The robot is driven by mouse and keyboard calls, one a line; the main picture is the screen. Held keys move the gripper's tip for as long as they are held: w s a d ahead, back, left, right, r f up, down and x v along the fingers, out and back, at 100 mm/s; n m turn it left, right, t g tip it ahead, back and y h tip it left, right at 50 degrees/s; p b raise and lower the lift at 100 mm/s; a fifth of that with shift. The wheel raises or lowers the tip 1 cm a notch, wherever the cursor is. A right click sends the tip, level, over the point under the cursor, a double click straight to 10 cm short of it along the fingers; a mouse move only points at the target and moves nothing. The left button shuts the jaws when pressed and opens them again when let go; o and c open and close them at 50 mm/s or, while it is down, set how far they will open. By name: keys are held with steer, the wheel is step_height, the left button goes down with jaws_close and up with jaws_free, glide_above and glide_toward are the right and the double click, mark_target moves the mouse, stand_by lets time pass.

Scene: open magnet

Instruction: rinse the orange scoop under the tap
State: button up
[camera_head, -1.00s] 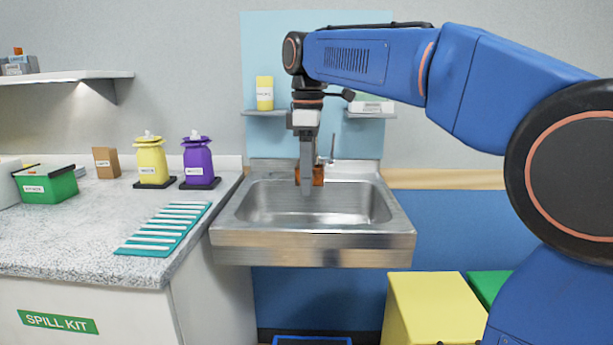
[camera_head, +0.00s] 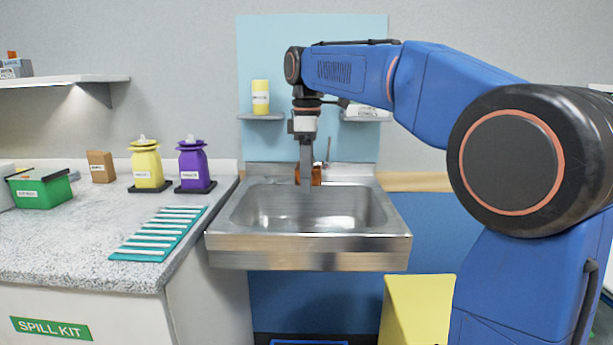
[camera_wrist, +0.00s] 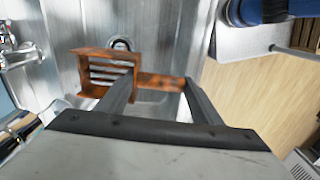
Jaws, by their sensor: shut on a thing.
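The orange scoop (camera_wrist: 88,68) has a slotted head, and its handle lies between the fingers of my gripper (camera_wrist: 160,82) in the wrist view. My gripper (camera_head: 306,180) is shut on it and points down over the back part of the steel sink (camera_head: 230,250) in the head view. Only a small piece of the scoop (camera_head: 317,175) shows there, partly hidden by a finger. The tap (camera_head: 328,150) stands at the sink's back, just behind and right of my gripper. In the wrist view the tap (camera_wrist: 18,52) is at the left, apart from the scoop. No running water is visible.
Left of the sink, the counter (camera_head: 75,240) carries a teal ribbed mat (camera_head: 150,245), a yellow bottle (camera_head: 147,167), a purple bottle (camera_head: 194,168) and a green bin (camera_head: 42,192). Small shelves flank the arm behind the sink. A yellow box (camera_head: 415,310) stands below right.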

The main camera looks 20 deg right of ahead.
steer(key=shift+d, duration=0.15)
stand_by(0.5)
steer(key=shift+s+d, duration=0.2)
steer(key=shift+d, duration=0.25)
steer(key=shift+w+a, duration=0.1)
steer(key=shift+a, duration=0.15)
steer(key=shift+w+a, duration=0.1)
steer(key=shift+a, duration=0.2)
steer(key=shift+d, duration=0.1)
stand_by(0.3)
steer(key=shift+s+d, duration=0.2)
steer(key=shift+d, duration=0.2)
steer(key=shift+s, duration=0.1)
